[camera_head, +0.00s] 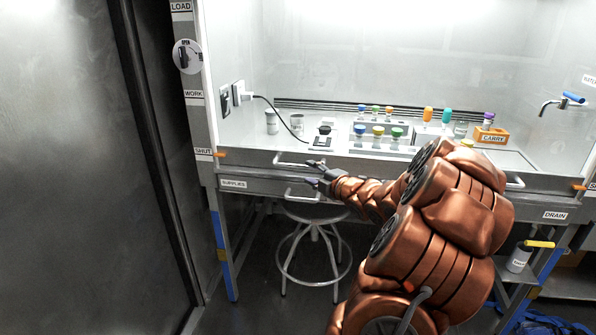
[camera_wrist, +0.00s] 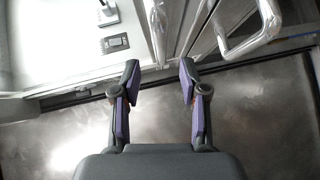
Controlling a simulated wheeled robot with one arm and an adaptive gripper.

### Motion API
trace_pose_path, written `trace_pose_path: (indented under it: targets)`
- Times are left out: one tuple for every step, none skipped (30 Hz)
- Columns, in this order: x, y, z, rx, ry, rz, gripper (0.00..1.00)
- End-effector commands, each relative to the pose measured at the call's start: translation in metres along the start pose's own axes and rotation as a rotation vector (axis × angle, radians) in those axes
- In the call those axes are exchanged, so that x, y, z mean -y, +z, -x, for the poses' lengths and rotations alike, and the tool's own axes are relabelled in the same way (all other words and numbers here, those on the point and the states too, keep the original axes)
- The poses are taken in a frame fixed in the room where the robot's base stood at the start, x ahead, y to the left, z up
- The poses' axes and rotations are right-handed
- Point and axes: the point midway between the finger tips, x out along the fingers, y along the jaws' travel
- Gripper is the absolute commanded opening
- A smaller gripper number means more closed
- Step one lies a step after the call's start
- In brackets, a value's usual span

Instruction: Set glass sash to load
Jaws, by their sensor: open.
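The glass sash (camera_head: 330,60) covers the front of the hood. Its bottom rail (camera_head: 250,158) is level with the SHUT label (camera_head: 203,152), where an orange pointer (camera_head: 219,155) shows. The LOAD label (camera_head: 181,6) is at the top of the left post, with WORK (camera_head: 194,94) between. A bar handle (camera_head: 292,162) sits on the left of the rail. My gripper (camera_head: 313,173) is open and empty, close to this handle. In the wrist view my fingers (camera_wrist: 159,82) are apart, and a metal handle (camera_wrist: 254,38) lies to their upper right, outside them.
The SUPPLIES drawer (camera_head: 260,186) with its own handle (camera_head: 301,197) is just below the rail. A stool (camera_head: 316,214) stands under the bench. Vials and an orange CARRY box (camera_head: 491,135) are inside the hood. A dark door frame is at left.

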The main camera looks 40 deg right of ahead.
Motion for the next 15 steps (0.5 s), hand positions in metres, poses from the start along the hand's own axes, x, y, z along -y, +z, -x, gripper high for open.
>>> trace_pose_path:
  targets:
    - [0.000, -0.001, -0.004, -0.003, 0.000, 0.000, 0.43]
    - [0.000, -0.002, -0.007, -0.003, 0.000, -0.001, 0.43]
    - [0.000, -0.002, -0.010, -0.003, -0.001, -0.002, 0.43]
    - [0.000, -0.002, -0.013, -0.004, -0.001, -0.003, 0.43]
    - [0.001, -0.002, -0.017, -0.004, -0.002, -0.003, 0.43]
    - [0.001, -0.002, -0.022, -0.004, -0.003, -0.004, 0.43]
    - [0.002, -0.003, -0.025, -0.004, -0.004, -0.005, 0.43]
    - [0.002, -0.003, -0.029, -0.004, -0.004, -0.004, 0.43]
    - [0.001, -0.002, -0.034, -0.003, -0.004, -0.004, 0.43]
    - [0.001, -0.002, -0.038, -0.003, -0.004, -0.003, 0.43]
    - [0.001, -0.002, -0.041, -0.002, -0.003, -0.002, 0.43]
    - [0.000, -0.001, -0.046, -0.001, -0.003, -0.001, 0.43]
    - [0.000, -0.002, -0.049, -0.001, -0.003, -0.001, 0.43]
    - [0.000, -0.002, -0.052, -0.001, -0.004, -0.001, 0.43]
    - [0.000, -0.002, -0.056, -0.001, -0.004, -0.001, 0.43]
